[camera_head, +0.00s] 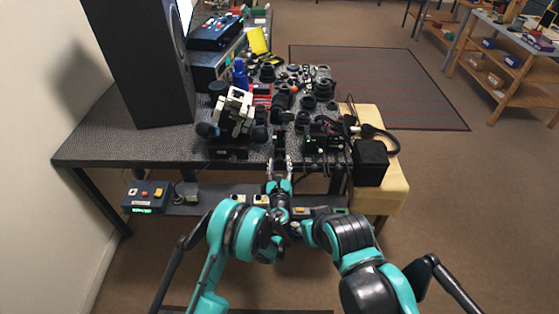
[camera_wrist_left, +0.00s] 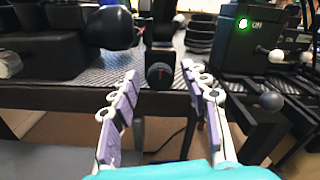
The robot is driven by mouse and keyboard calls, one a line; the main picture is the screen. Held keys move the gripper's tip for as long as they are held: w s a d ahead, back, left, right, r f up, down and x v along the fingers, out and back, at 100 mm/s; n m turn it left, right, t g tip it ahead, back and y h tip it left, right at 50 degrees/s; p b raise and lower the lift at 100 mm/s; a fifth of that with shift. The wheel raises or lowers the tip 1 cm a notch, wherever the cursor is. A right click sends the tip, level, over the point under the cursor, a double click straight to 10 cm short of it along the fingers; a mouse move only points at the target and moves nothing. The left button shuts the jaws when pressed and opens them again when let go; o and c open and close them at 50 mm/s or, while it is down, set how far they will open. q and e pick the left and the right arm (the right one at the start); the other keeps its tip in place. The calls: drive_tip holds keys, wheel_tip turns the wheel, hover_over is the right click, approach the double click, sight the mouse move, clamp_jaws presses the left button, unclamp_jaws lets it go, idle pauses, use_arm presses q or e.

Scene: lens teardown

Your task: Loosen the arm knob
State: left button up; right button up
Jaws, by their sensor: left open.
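A dark round knob with a small orange-red mark (camera_wrist_left: 160,75) sits at the table's front edge in the left wrist view. In the head view, a small dark part (camera_head: 279,143) stands just beyond my left gripper (camera_head: 279,168); I cannot make out the knob's face there. My left gripper is open. Its two pale, purple-padded fingers in the left wrist view (camera_wrist_left: 159,72) point at the knob, one to each side of it in the picture. I cannot tell whether either finger touches it. My right arm shows at the lower right, but its gripper cannot be made out.
A white-and-black device (camera_head: 235,115) with rounded black ends stands left of the gripper. A black box with a green light (camera_wrist_left: 243,45) and ball-ended levers stands to the right. Lens parts crowd the table behind. A black speaker (camera_head: 140,60) stands at the left.

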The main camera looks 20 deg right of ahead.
use_arm(q)
drive_tip(key=shift+s, duration=0.15)
drive_tip(key=shift+r, duration=0.1)
drive_tip(key=shift+c, duration=1.2)
clamp_jaws()
